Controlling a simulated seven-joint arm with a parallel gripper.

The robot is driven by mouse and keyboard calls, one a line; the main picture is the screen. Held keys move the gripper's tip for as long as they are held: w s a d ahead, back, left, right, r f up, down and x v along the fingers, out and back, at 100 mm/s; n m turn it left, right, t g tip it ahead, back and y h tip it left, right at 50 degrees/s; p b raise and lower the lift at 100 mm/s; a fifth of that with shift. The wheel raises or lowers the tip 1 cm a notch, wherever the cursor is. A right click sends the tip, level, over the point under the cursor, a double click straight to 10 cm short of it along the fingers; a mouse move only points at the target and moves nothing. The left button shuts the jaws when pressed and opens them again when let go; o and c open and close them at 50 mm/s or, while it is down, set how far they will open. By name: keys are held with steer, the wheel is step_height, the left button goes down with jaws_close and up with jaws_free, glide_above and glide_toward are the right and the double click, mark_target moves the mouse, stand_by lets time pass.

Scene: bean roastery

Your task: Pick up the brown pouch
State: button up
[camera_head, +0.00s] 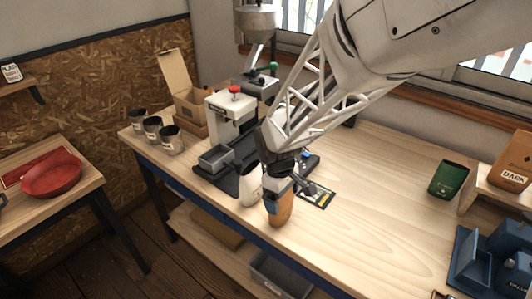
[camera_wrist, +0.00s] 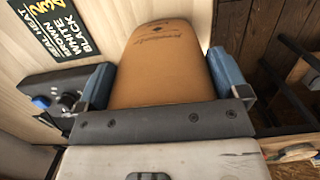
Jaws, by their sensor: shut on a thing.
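The brown pouch (camera_head: 280,208) is below my gripper (camera_head: 279,187) in the head view, near the front edge of the wooden table. In the wrist view the pouch (camera_wrist: 163,62) fills the middle, with dark script on its face. The blue fingers of my gripper (camera_wrist: 164,82) press on its two sides, so the gripper is shut on it. The pouch's near end is hidden behind the gripper body in the wrist view. I cannot tell whether its bottom touches the table.
A white container (camera_head: 250,188) stands close left of the pouch. A machine with a red knob (camera_head: 235,105) is behind it. A dark label card (camera_head: 318,195) lies to the right. The table's right middle is clear.

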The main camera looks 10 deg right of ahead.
steer(key=shift+r, duration=0.75)
step_height(320, 180, up, 2)
steer(key=shift+r, duration=0.1)
steer(key=s+d+r, duration=0.1)
steer(key=s+d, duration=0.1)
steer(key=s, duration=1.4)
steer(key=shift+w+r, duration=0.1)
steer(key=shift+r, duration=0.05)
